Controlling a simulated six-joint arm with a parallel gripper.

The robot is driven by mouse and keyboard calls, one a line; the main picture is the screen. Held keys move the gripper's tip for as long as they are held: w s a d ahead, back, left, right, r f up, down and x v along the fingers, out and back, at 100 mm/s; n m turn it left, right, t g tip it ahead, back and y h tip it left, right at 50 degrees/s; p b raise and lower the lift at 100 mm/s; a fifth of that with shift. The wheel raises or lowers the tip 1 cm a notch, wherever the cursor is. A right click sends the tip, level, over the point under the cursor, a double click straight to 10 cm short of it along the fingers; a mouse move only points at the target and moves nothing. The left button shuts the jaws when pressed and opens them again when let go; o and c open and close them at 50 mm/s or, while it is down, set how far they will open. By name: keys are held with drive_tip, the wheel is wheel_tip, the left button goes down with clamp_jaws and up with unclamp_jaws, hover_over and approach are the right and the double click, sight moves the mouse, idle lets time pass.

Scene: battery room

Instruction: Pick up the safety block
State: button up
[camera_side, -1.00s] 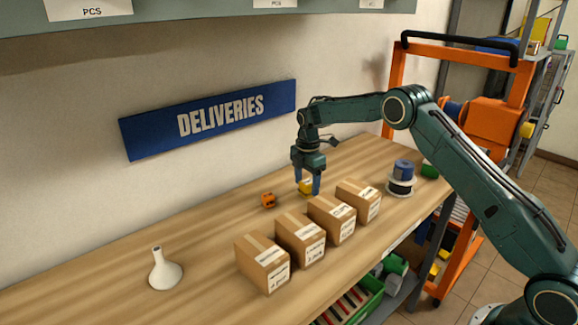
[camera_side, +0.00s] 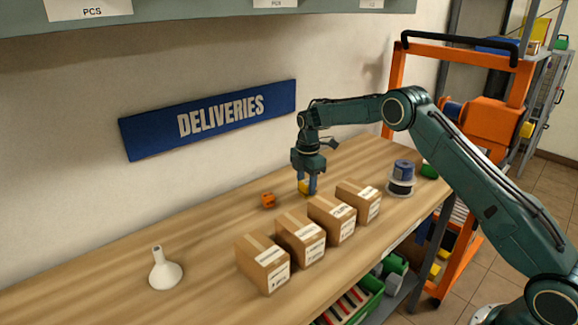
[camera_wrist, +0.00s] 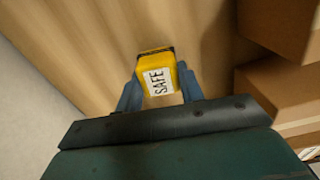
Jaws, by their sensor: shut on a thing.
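The safety block (camera_wrist: 152,62) is yellow with a dark edge and a white label reading SAFE. In the wrist view it sits between the two blue fingers of my gripper (camera_wrist: 160,90), which are shut on it. In the side view my gripper (camera_side: 307,186) points straight down at the bench behind the row of boxes. The yellow block (camera_side: 303,187) shows there partly hidden by the fingers. It is at or very near the bench top; I cannot tell whether it touches the wood.
Several cardboard boxes (camera_side: 300,240) stand in a row just in front of my gripper. A small orange block (camera_side: 268,200) lies to the left, a white funnel (camera_side: 164,270) farther left. Spools (camera_side: 401,178) stand to the right. The wall with the blue DELIVERIES sign (camera_side: 208,120) is behind.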

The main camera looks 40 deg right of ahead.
sight(307, 182)
drive_tip(key=shift+r, duration=0.15)
wheel_tip(307, 182, up, 20)
idle(0.8)
idle(0.5)
